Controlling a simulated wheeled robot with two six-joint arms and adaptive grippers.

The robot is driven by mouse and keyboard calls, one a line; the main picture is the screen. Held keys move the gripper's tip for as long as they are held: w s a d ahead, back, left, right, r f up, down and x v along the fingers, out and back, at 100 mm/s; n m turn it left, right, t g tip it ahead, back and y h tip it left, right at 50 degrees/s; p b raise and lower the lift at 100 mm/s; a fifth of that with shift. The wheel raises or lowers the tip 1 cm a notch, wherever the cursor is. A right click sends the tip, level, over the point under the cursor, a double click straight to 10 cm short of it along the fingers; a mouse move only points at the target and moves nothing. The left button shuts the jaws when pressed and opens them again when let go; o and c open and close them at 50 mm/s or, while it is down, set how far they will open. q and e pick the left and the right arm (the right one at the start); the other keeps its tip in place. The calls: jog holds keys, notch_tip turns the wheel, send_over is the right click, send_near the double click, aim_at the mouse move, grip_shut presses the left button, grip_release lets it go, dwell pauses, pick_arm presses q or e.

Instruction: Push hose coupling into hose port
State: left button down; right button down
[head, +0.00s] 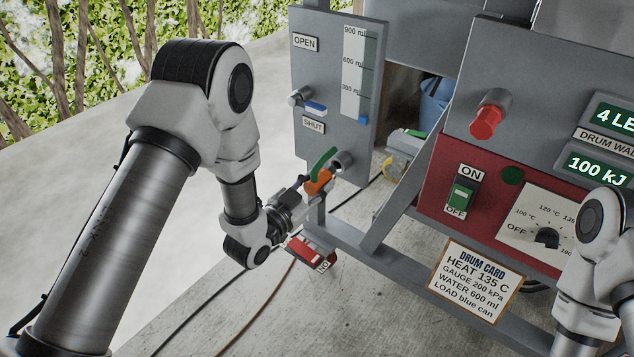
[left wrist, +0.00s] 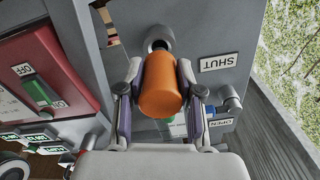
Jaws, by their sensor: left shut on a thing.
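My left gripper (head: 308,188) is shut on the orange hose coupling (head: 320,183), just in front of the grey panel's lower part. In the left wrist view the gripper (left wrist: 161,92) has one finger on each side of the coupling (left wrist: 160,88). The round grey hose port (head: 344,160) sticks out of the panel next to the coupling; it also shows in the left wrist view (left wrist: 160,37), directly beyond the coupling's far end. The coupling is lined up close to the port, but I cannot tell whether they touch. My right gripper is out of view.
A green curved piece (head: 322,161) rises beside the coupling. Open concrete floor lies to the left.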

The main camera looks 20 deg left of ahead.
aim_at(328, 174)
pick_arm(q)
jog(key=shift+w, duration=0.15)
jog(key=shift+x, duration=1.75)
jog(key=c, duration=0.7)
grip_release()
